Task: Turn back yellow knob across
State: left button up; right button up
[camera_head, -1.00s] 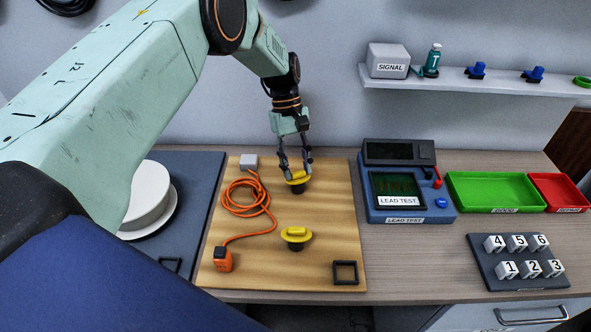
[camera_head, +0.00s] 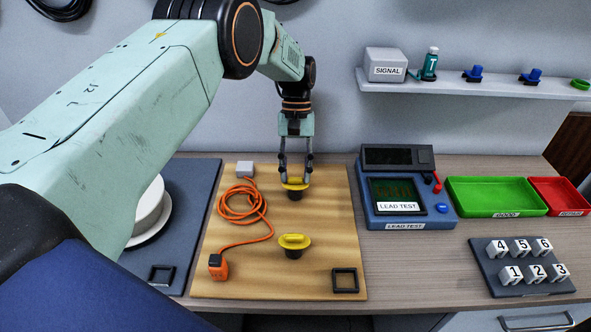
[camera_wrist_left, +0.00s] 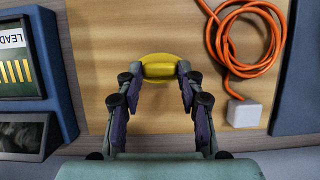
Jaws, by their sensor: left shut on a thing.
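Two yellow knobs on dark bases stand on the wooden board (camera_head: 225,281). The back yellow knob (camera_head: 295,186) is between the fingertips of my left gripper (camera_head: 296,180), which is shut on it from above. In the left wrist view the back knob (camera_wrist_left: 160,67) shows between the two fingers of the gripper (camera_wrist_left: 160,80), its raised grip running left to right from finger to finger. The fingers cover the ends of that grip. The front yellow knob (camera_head: 293,241) is free, its grip lying across the board. My right gripper is not in view.
An orange cable (camera_head: 268,225) lies coiled left of the knobs, with a grey block (camera_head: 245,169) and an orange plug (camera_head: 218,267). A black square frame (camera_head: 345,281) is at the board's front right. The blue LEAD TEST box (camera_head: 396,216) stands to the right.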

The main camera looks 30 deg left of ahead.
pick_arm(q)
jog(key=shift+w+r, duration=0.2)
jog(key=shift+r, duration=0.05)
jog(key=o, duration=1.2)
jog(key=shift+s+f, duration=0.15)
jog(key=shift+c, duration=0.2)
jog(key=v, duration=0.7)
jog(key=shift+r, duration=0.25)
